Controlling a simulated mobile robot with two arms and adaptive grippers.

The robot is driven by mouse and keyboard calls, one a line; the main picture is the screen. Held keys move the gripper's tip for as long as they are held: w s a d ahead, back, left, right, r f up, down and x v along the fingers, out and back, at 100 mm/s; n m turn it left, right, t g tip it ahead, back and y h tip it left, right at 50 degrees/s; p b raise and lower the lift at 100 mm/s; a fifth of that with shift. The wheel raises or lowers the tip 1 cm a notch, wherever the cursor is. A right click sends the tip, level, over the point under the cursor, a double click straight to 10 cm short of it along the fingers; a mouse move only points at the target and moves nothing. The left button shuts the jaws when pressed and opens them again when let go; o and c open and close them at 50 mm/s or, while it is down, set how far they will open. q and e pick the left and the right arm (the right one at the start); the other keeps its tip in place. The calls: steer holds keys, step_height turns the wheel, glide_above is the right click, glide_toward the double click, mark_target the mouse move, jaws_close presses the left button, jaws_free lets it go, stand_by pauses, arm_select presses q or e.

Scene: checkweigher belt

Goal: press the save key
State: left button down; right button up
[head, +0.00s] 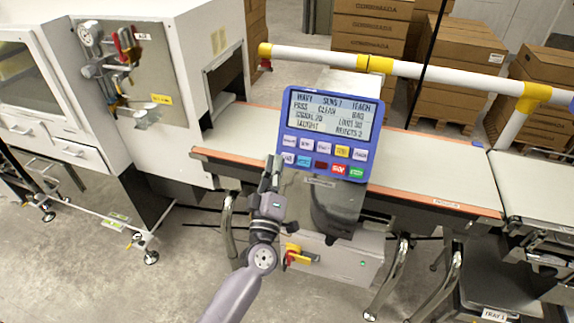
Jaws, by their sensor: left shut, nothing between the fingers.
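A blue control panel (325,98) with a grey screen and two rows of coloured keys is tilted up above the conveyor. The upper row has pale keys and a yellow key (342,151). The lower row has a pale key (288,158), a light blue key (304,161), a dark red key (321,165), a bright red key (338,169) and a green key (356,173). The key labels are too small to read surely, so I cannot tell which is the save key. My left gripper (273,162) is shut and empty by the panel's lower left corner; contact is unclear.
The conveyor belt (420,181) runs behind and below the panel. A white and yellow rail (440,73) crosses behind it. A white machine cabinet (180,50) stands at the left. A red and yellow switch (298,256) is below. Cartons (462,60) stand at the back.

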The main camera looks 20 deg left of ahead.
mark_target(287, 158)
arm_select(q)
steer(key=shift+w+f+b, duration=0.2)
steer(key=shift+w+f, duration=0.1)
steer(key=shift+w, duration=0.25)
steer(key=shift+w+f+b, duration=0.2)
steer(key=shift+w+f, duration=0.05)
steer(key=shift+w, duration=0.25)
steer(key=shift+w, duration=0.1)
stand_by(0.7)
steer(key=shift+w+f, duration=0.2)
steer(key=shift+w, duration=0.1)
steer(key=shift+w+f+b, duration=0.15)
steer(key=shift+w+b, duration=0.2)
steer(key=shift+b, duration=0.05)
stand_by(0.6)
steer(key=shift+s, duration=0.15)
steer(key=shift+s+r+p, duration=0.25)
steer(key=shift+s+p, duration=0.05)
steer(key=shift+p, duration=0.2)
steer(key=shift+s+r, duration=0.1)
steer(key=shift+s, duration=0.25)
